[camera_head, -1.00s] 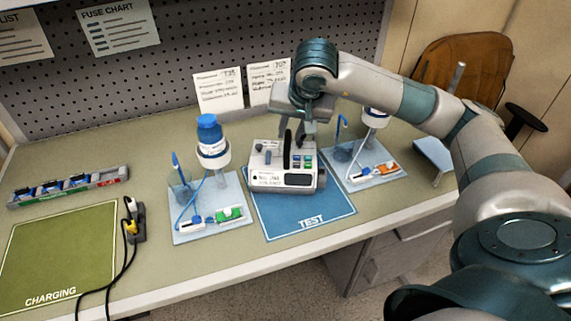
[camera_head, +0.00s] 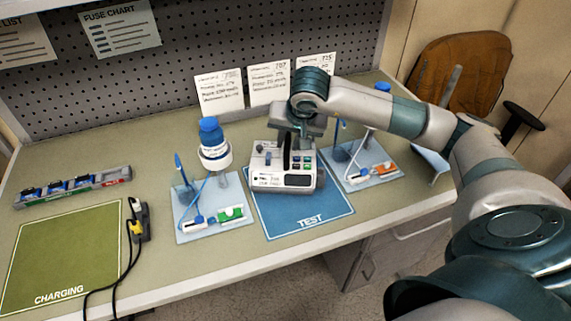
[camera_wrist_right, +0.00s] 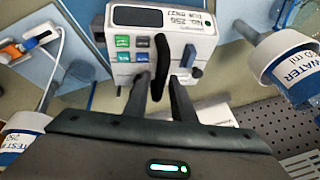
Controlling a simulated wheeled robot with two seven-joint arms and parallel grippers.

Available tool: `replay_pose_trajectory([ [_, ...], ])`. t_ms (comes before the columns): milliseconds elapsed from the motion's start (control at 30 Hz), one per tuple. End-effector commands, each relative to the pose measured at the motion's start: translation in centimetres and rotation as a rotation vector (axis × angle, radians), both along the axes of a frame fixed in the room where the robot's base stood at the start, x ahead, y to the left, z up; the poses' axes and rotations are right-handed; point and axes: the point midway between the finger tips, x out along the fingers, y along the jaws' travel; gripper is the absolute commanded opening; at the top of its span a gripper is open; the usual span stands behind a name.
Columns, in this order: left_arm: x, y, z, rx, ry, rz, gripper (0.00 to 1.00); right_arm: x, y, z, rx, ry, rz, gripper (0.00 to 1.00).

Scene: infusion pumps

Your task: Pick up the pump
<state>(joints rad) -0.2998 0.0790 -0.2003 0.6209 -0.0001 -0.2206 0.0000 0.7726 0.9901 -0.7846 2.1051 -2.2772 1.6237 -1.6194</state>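The white pump (camera_head: 282,178) stands upright on the blue TEST mat (camera_head: 325,209). It has a small dark display, coloured buttons and a black carry handle (camera_head: 286,153) on top. The pump (camera_wrist_right: 165,38) also shows at the top of the right wrist view. My right gripper (camera_head: 295,157) is low over the pump, pointing down. In the right wrist view my right gripper (camera_wrist_right: 163,84) has one finger on each side of the black handle (camera_wrist_right: 172,85), and the fingers are apart. Contact with the handle cannot be made out. My left gripper is not in view.
Trays with blue-capped bottles on stands flank the pump: the left tray (camera_head: 212,229) and the right tray (camera_head: 371,175). A green CHARGING mat (camera_head: 70,250), a black cable (camera_head: 124,270) and a grey strip (camera_head: 72,187) lie at the left. A pegboard (camera_head: 215,45) stands behind.

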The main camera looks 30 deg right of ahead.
Motion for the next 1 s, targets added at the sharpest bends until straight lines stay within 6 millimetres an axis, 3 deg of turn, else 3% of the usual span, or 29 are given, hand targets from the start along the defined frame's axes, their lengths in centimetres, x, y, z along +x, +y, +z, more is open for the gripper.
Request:
replay_pose_trajectory([
  [200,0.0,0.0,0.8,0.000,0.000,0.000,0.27,0.7,-0.1,-1.6,0.000,0.001,0.000,0.23],
  [667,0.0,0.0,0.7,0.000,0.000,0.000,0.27,0.7,-0.1,-1.7,0.000,0.000,0.000,0.23],
  [767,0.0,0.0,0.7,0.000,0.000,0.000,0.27,0.7,-0.1,-1.7,0.000,0.000,0.000,0.02],
  [1000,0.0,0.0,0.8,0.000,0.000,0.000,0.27,0.7,-0.1,-1.7,0.000,0.000,0.000,0.00],
])
